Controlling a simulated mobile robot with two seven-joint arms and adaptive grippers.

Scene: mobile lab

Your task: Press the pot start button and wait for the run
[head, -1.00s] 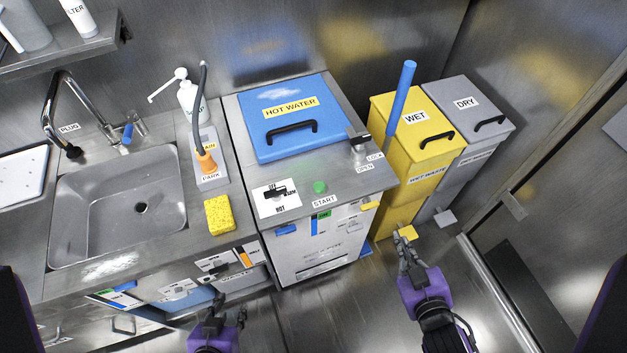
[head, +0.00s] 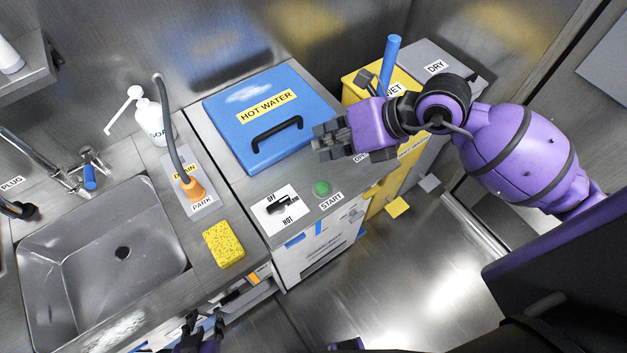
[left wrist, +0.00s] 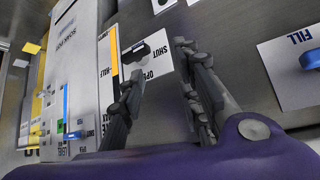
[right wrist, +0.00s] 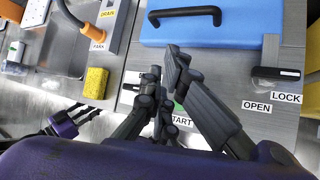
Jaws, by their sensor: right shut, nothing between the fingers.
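The pot is a steel unit with a blue lid (head: 250,110) marked HOT WATER, closed, with a black handle. The green start button (head: 321,187) is on its top front edge beside the START label (head: 331,201). My right gripper (head: 320,141) is shut and empty, above the pot top near the lid's right corner, apart from the button in the head view. My left gripper (left wrist: 160,65) is open and empty, low in front of the cabinet fronts.
A black knob (head: 284,204) sits on an OFF/HOT plate left of the button. A yellow sponge (head: 223,244), an orange-ended hose (head: 193,188) and a sink (head: 100,245) lie left. Yellow WET (head: 362,83) and grey DRY (head: 440,55) bins stand right, partly hidden by my arm.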

